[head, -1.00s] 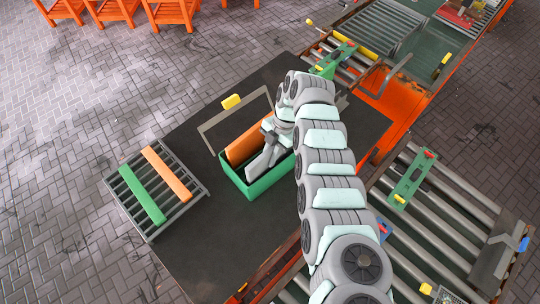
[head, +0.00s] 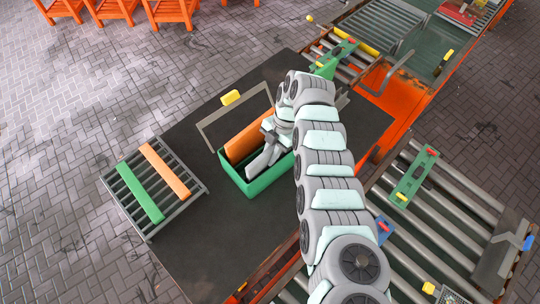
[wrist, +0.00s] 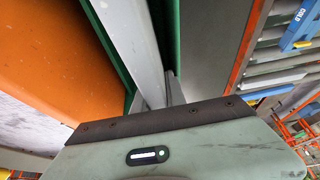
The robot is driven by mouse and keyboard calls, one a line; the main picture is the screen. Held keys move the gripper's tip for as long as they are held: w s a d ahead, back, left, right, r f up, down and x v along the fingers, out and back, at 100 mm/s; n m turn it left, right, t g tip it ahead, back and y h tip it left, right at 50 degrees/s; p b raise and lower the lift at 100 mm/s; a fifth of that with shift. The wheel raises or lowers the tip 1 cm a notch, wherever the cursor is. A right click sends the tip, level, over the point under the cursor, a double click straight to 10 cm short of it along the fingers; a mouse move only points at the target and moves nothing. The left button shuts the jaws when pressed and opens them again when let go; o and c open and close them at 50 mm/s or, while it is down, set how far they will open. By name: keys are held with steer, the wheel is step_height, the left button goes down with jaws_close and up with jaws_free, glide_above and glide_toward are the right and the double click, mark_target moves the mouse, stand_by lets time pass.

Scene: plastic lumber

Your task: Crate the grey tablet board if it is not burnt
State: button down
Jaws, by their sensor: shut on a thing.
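The pale grey board (head: 262,161) stands on edge, slightly tilted, inside the green crate (head: 270,181) on the dark table. An orange board (head: 245,144) stands beside it in the crate. My gripper (head: 271,135) is over the crate and shut on the grey board's upper part. In the wrist view the grey board (wrist: 131,38) runs down between the orange board (wrist: 48,62) and the crate's green wall (wrist: 172,32). The visible grey face looks clean, with no dark burn marks; its other face and lower end are hidden.
A slatted rack (head: 138,210) with a green and an orange strip lies at the table's left. A grey frame with a yellow tag (head: 231,97) stands behind the crate. Roller conveyors (head: 455,200) are at the right. The table front is clear.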

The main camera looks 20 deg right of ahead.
steer(key=shift+f, duration=0.25)
steer(key=c, duration=1.3)
jaws_free()
